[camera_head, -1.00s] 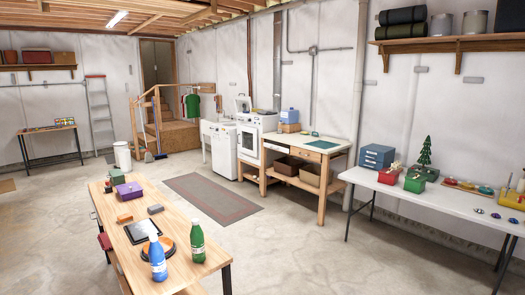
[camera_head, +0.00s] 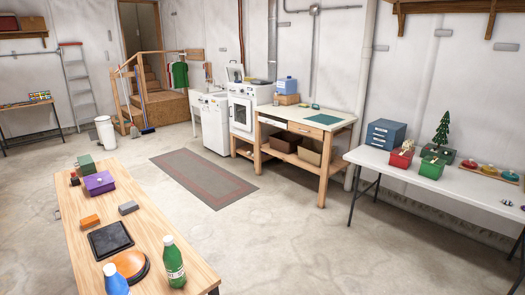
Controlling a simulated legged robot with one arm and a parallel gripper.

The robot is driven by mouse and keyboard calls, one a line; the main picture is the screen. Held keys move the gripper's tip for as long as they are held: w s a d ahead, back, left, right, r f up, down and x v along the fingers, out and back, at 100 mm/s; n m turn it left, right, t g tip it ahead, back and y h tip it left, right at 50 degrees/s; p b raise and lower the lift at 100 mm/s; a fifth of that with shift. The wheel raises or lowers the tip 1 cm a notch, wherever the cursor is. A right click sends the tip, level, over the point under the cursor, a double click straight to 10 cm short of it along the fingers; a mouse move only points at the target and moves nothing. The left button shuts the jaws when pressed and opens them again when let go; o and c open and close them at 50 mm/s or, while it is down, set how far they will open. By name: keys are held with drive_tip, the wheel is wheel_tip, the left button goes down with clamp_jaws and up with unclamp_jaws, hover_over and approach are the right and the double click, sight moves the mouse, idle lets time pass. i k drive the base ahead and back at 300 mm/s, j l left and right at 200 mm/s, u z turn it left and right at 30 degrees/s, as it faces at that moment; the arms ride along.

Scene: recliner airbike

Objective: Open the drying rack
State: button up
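I cannot pick out a drying rack with certainty. A wooden piece (camera_head: 194,54) is on the back wall right of the stairs, small and far off. A green shirt (camera_head: 179,75) and a darker garment hang on a rail just left of it. Whether this wooden piece is the drying rack, and whether it is folded or open, is too small to tell. My gripper and arm are not in view.
A wooden table (camera_head: 150,215) with bottles and boxes stands close at left. A white table (camera_head: 400,180) and a workbench (camera_head: 325,130) line the right wall. Bare floor around a grey mat (camera_head: 205,178) lies between. A bin (camera_head: 105,132) and broom (camera_head: 140,110) stand near the stairs.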

sight(264, 119)
drive_tip(key=i+z, duration=0.15)
drive_tip(key=i, duration=3.6)
drive_tip(key=i+u, duration=0.1)
drive_tip(key=i, duration=1.15)
drive_tip(key=i+l+u, duration=0.1)
drive_tip(key=i+u, duration=0.15)
drive_tip(key=i, duration=0.15)
drive_tip(key=i+l+u, duration=0.2)
drive_tip(key=i, duration=0.25)
drive_tip(key=i+l+u, duration=0.25)
drive_tip(key=i, duration=0.15)
